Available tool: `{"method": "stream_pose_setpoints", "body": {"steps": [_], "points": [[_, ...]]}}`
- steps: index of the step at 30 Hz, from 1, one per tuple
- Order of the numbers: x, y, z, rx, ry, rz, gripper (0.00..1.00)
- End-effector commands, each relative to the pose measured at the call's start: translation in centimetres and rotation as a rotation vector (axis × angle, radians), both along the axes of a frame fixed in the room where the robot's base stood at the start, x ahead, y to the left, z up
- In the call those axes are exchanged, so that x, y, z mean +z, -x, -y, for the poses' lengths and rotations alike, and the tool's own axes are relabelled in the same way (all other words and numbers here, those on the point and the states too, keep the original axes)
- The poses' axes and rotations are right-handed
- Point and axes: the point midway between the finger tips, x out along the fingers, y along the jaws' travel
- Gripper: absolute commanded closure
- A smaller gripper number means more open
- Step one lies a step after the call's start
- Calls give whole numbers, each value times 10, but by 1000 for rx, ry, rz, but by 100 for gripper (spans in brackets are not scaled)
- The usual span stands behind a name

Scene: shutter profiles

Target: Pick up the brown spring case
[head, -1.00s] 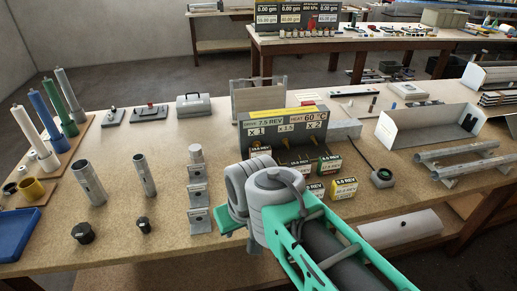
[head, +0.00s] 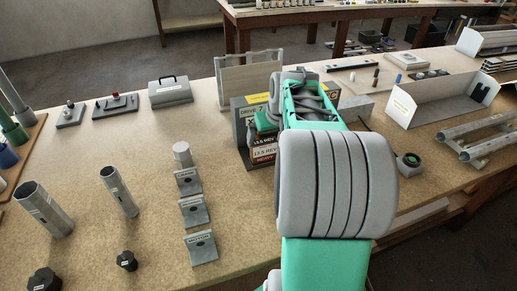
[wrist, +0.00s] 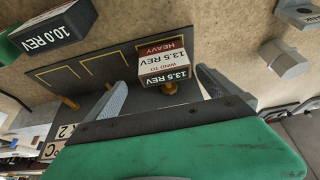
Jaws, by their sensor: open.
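The spring case marked 13.5 REV and HEAVY (wrist: 165,66), with a dark brown-red band and white label, stands at the edge of the dark display stand (wrist: 100,70) in the wrist view. My gripper (wrist: 161,78) is open, with one finger on each side of the case and gaps still showing. In the head view the case (head: 264,150) is partly hidden by my arm, and my fingers cannot be seen there.
Another case marked 10.0 REV (wrist: 55,27) lies to the left in the wrist view. Grey angled brackets (head: 195,212) stand left of the stand. A white open tray (head: 425,108) and metal tubes (head: 480,140) lie to the right.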

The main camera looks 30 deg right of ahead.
Motion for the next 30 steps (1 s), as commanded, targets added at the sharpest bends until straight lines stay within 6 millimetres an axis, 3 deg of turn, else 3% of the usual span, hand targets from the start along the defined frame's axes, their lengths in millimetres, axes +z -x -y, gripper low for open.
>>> {"method": "stream_pose_setpoints", "body": {"steps": [11, 19, 30], "points": [[-53, -26, -2, 2, -1, -3, 0], [-58, -28, 0, 1, 1, 1, 0], [-58, -28, 0, 1, 0, 0, 30]]}}
